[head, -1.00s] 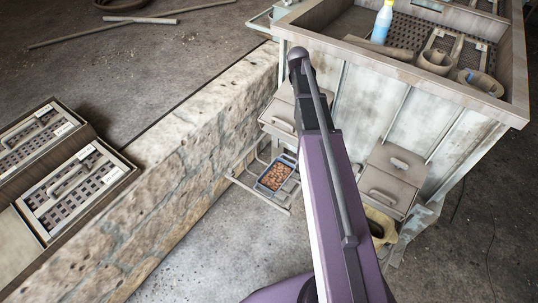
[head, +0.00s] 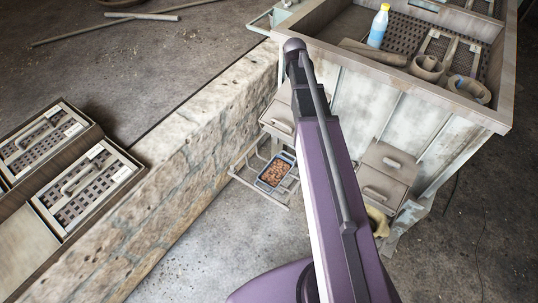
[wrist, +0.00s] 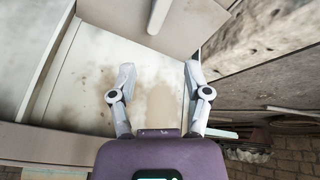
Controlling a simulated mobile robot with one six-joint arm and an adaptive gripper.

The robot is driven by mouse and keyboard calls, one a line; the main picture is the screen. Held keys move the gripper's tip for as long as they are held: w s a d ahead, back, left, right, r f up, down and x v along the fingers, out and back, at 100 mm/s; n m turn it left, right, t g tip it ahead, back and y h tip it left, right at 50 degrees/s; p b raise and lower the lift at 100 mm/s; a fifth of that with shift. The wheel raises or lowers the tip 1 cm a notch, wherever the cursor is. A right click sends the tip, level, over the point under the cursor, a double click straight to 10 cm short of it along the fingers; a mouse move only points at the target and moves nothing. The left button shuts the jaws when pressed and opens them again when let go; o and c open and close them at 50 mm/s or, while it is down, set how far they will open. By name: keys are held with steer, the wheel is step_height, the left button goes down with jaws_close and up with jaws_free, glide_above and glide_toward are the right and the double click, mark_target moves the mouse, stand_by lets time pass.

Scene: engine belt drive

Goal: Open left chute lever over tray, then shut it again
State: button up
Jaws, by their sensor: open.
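The left chute (head: 279,117) is a grey box on the front of the large worn bin, partly covered by my purple arm. Below it, a small blue-rimmed tray (head: 268,184) of brown pellets sits on a wire rack. My gripper is hidden behind the arm in the head view. In the wrist view my gripper (wrist: 159,72) is open and empty, its fingers spread before a pale stained panel (wrist: 85,75). A pale bar-like handle (wrist: 158,15) on a grey plate shows beyond the fingertips, apart from them. I cannot tell for sure that it is the left chute's lever.
A right chute (head: 383,175) with handles hangs on the same bin, with a yellowish cloth (head: 377,222) below. The bin top (head: 480,112) holds a bottle (head: 378,25) and bowls. A stone wall (head: 180,165) runs close on the left. Grey floor (head: 195,255) is clear in front.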

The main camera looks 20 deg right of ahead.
steer(key=s+a+f+n+g+y+b, duration=0.2)
steer(key=s+a+f+n+g+b, duration=0.1)
steer(key=s+a+f+b, duration=1.4)
step_height(320, 180, down, 3)
steer(key=shift+s+a+r+y+b, duration=0.15)
steer(key=shift+s+y+b, duration=0.15)
steer(key=shift+s+b, duration=0.55)
stand_by(0.4)
steer(key=shift+w, duration=0.15)
steer(key=shift+c, duration=1.2)
steer(key=shift+s+a, duration=0.2)
steer(key=shift+s, duration=0.15)
steer(key=c, duration=0.4)
steer(key=shift+n+g, duration=0.3)
steer(key=shift+n, duration=0.1)
steer(key=s+a, duration=0.1)
steer(key=s, duration=0.1)
steer(key=s+a, duration=0.1)
steer(key=shift+s+a, duration=0.15)
steer(key=shift+s, duration=0.2)
jaws_close()
steer(key=shift+w, duration=0.1)
